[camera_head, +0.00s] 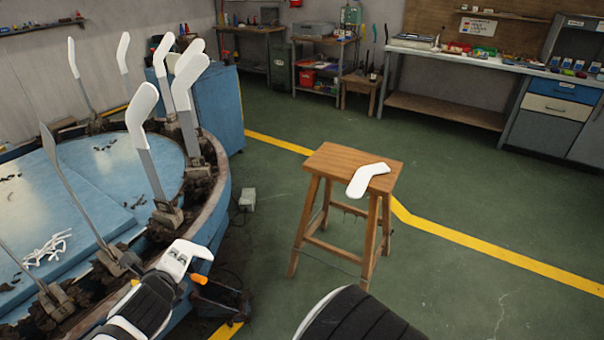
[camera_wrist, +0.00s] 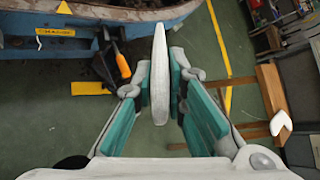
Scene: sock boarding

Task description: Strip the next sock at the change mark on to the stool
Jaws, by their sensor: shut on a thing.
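My gripper (camera_head: 180,262) is beside the near rim of the round blue turntable (camera_head: 222,212). In the wrist view its teal-padded fingers (camera_wrist: 160,100) are shut on a white sock (camera_wrist: 160,75), seen edge-on, with no board visible in it. Several white socks stand on upright grey boards around the turntable, the nearest large one (camera_head: 141,112) at its right side. Nearer boards, such as one at the left (camera_head: 75,190), are bare. The wooden stool (camera_head: 345,165) stands right of the turntable, with one white sock (camera_head: 367,180) lying flat on its seat, overhanging the front edge.
White scraps (camera_head: 48,248) lie on the turntable. Green floor is clear around the stool; benches line the back.

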